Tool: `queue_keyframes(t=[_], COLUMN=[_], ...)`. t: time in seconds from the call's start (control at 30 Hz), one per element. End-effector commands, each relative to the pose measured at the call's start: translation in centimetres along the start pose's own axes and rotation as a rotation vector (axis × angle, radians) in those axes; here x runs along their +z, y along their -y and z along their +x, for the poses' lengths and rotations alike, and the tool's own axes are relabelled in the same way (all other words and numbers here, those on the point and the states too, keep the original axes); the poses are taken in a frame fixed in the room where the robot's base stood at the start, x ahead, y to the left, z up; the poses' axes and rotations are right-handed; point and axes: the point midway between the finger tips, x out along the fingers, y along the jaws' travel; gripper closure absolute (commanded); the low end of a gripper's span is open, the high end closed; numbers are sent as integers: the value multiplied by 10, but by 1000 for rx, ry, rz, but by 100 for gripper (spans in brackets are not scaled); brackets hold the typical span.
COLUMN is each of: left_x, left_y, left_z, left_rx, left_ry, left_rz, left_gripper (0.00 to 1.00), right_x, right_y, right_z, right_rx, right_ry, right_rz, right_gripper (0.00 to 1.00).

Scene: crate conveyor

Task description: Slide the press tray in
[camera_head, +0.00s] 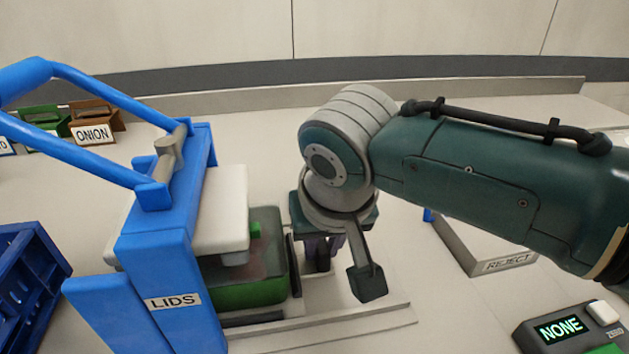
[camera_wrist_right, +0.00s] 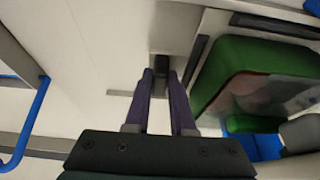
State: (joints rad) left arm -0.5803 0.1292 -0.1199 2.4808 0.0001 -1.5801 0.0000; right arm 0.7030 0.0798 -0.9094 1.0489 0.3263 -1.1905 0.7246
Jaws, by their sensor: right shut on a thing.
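The blue press (camera_head: 172,265) labelled LIDS stands left of centre, with a pale pressing block (camera_head: 225,205). A green crate (camera_head: 250,293) with a clear-looking top sits partly under that block. The dark edge of the press tray (camera_head: 295,268) shows along the crate's right side. My right gripper (camera_head: 322,258) is at the tray's right side, pointing down. In the right wrist view its purple fingers (camera_wrist_right: 161,85) are shut on a small dark tray handle (camera_wrist_right: 161,65). The crate also shows there (camera_wrist_right: 240,70), beside the fingers. My left gripper is not in view.
A pale rail (camera_head: 350,322) runs along the press base. A blue crate (camera_head: 30,280) stands at the left edge, and an ONION bin (camera_head: 92,128) is behind. A REJECT tray (camera_head: 490,262) and a display reading NONE (camera_head: 562,328) are at the right.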

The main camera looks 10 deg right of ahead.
Motion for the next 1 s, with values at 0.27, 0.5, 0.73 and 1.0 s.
queue_keyframes(t=[0.27,0.5,0.73,1.0], left_x=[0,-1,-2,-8], left_y=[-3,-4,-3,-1], left_z=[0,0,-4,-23], left_rx=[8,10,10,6], left_ry=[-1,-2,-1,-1], left_rz=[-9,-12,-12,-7], left_gripper=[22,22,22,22], right_x=[1,0,-1,-1], right_y=[0,0,0,0], right_z=[1,0,-6,-50], right_rx=[3,2,2,-1], right_ry=[0,0,-1,-2], right_rz=[-1,-1,-1,-2], right_gripper=[100,65,65,65])
